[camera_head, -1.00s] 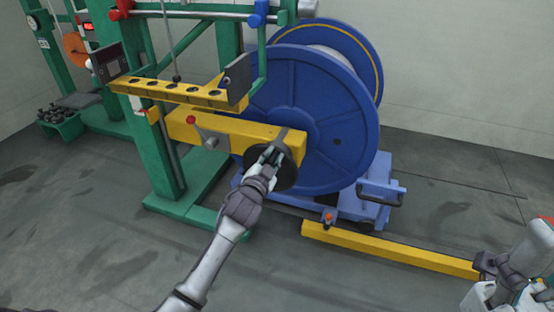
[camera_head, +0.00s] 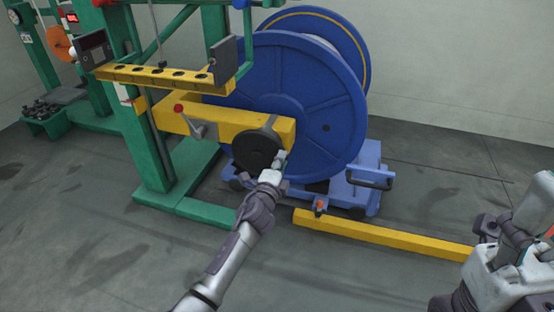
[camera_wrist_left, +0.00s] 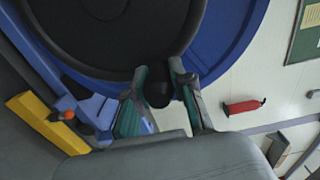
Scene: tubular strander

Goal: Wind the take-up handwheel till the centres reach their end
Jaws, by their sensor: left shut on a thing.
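The black take-up handwheel (camera_head: 257,150) sits on the front end of the yellow arm (camera_head: 215,120), before the big blue reel (camera_head: 300,110). My left gripper (camera_head: 278,163) is at the wheel's lower right rim. In the left wrist view the handwheel (camera_wrist_left: 110,30) fills the top, and my left gripper (camera_wrist_left: 158,85) is shut on the wheel's dark handle knob (camera_wrist_left: 158,93), which sits between its fingers. The centres are hidden by the reel and arm. My right arm shows at the lower right of the head view; its fingertips cannot be made out.
The reel stands on a blue trolley (camera_head: 365,185) with a handle at its right. A yellow floor rail (camera_head: 385,236) runs to the right. A green post (camera_head: 150,130) and a yellow bar with holes (camera_head: 165,78) stand left. The front floor is clear.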

